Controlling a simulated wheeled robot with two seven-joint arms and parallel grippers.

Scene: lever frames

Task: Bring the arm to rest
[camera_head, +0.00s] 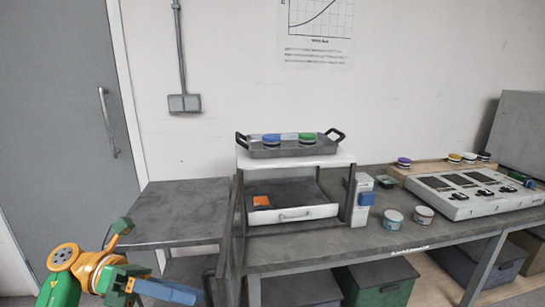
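My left gripper (128,252), orange and green, is at the lower left of the head view, in front of the small dark side table. One finger points up and another part points right, with a gap between them; nothing shows in the gap. A blue bar (168,292) sticks out at its lower right; I cannot tell whether it is part of my arm. My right gripper is not in view.
The side table (180,205) is bare. Right of it, a workbench (350,250) bears a riser with a tray (285,150) and an open drawer (295,213), two tins, and a control panel (470,195). Boxes stand below. A door (60,110) is at left.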

